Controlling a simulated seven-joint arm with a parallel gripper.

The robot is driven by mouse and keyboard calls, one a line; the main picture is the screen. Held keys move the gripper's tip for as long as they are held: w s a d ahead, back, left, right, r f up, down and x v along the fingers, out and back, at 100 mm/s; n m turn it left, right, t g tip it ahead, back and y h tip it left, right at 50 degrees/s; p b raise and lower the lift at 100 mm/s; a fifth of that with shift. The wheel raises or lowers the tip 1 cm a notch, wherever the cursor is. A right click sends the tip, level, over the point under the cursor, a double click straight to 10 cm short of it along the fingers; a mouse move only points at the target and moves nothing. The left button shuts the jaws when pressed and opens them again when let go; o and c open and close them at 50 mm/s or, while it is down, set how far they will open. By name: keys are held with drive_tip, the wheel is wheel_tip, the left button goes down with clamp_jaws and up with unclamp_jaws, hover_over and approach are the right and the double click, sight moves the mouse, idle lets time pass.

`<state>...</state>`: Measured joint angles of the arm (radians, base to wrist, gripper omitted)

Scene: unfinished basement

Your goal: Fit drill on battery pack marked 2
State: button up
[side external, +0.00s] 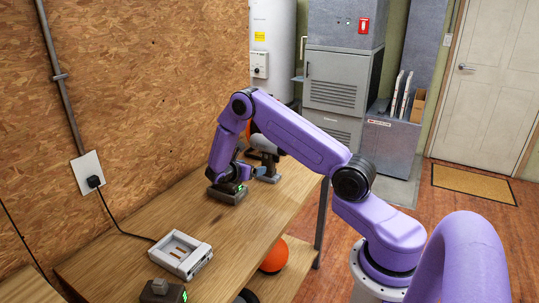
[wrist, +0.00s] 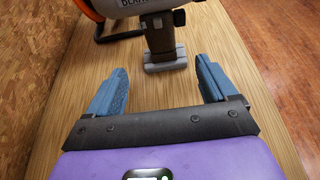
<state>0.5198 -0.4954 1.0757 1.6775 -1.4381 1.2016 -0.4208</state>
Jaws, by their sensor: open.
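The drill (side external: 265,146) stands upright on the bench, on its grey foot. In the wrist view its handle (wrist: 160,36) and foot (wrist: 164,58) are ahead of my gripper, roughly centred between the fingers. My gripper (wrist: 161,75) is open and empty, its blue fingers short of the foot. In the side view my gripper (side external: 258,172) is low over the bench, pointing at the drill. A dark battery pack (side external: 226,194) sits below my wrist. Another battery pack (side external: 160,292) with a green light is at the near end, partly cut off. I cannot read numbers on either.
A pale charger (side external: 180,255) lies on the bench, its cord running to a wall outlet (side external: 90,175). An orange and black object (wrist: 88,12) is behind the drill at the left. The particle-board wall (side external: 150,90) borders the bench. An orange ball (side external: 274,256) is below the bench top.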

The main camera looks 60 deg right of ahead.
sight(266, 165)
drive_tip(key=x, duration=1)
drive_tip(key=shift+d+f, duration=0.15)
drive_tip(key=shift+f+x, duration=0.15)
drive_tip(key=shift+x, duration=1.15)
drive_tip(key=shift+f+x, duration=0.2)
drive_tip(key=shift+x, duration=1.15)
drive_tip(key=c, duration=1.5)
drive_tip(key=shift+r, duration=0.15)
clamp_jaws()
